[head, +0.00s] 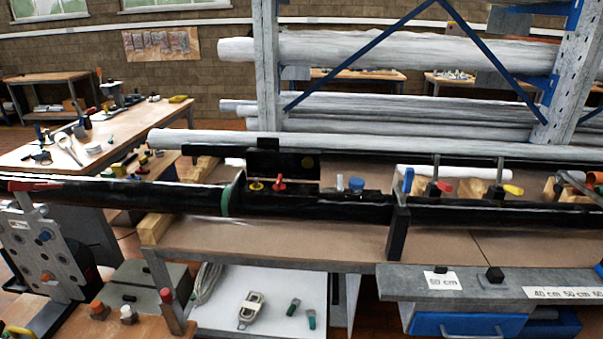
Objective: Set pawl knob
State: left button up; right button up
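I cannot tell for certain which part is the pawl knob. On the low wooden bench at the bottom left stand a red-topped knob (166,296), an orange-topped piece (97,309) and a white-topped piece (128,314). A long black mast tube (130,195) lies across the middle bench. A red handle (279,183) and a yellow one (256,185) sit at its middle. Neither gripper is in view.
A rack (266,70) of long grey tubes stands behind the bench. A grey ledge (450,284) with length labels and a blue drawer (468,325) is at the lower right. A white shelf (220,310) holds a cable and small tools. Bare bench top (290,240) shows in the middle.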

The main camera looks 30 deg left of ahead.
aim_at(279, 186)
jog(key=i, duration=0.75)
jog(key=u, duration=2.35)
